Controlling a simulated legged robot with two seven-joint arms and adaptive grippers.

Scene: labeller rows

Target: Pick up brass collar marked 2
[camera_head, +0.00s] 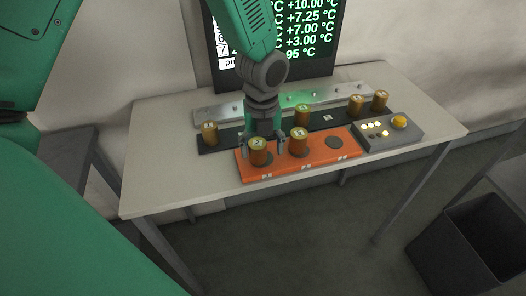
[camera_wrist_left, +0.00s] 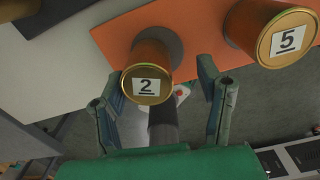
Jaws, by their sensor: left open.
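The brass collar marked 2 (camera_head: 259,152) stands upright near the left end of the orange tray (camera_head: 285,168) in the head view. In the left wrist view the collar marked 2 (camera_wrist_left: 148,84) shows its white label on top. My left gripper (camera_head: 262,144) is open above and around this collar. In the left wrist view my left gripper (camera_wrist_left: 160,72) has one finger on each side of it, with visible gaps. A collar marked 5 (camera_wrist_left: 284,38) stands to its right, outside the fingers; it is also in the head view (camera_head: 299,142). My right gripper is not in view.
Several more brass collars, one at the left (camera_head: 209,134), stand along the dark rack (camera_head: 222,144) behind. A grey control box (camera_head: 393,137) with a yellow button is at the right. A screen (camera_head: 315,50) stands behind. A dark bin (camera_head: 445,262) is on the floor.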

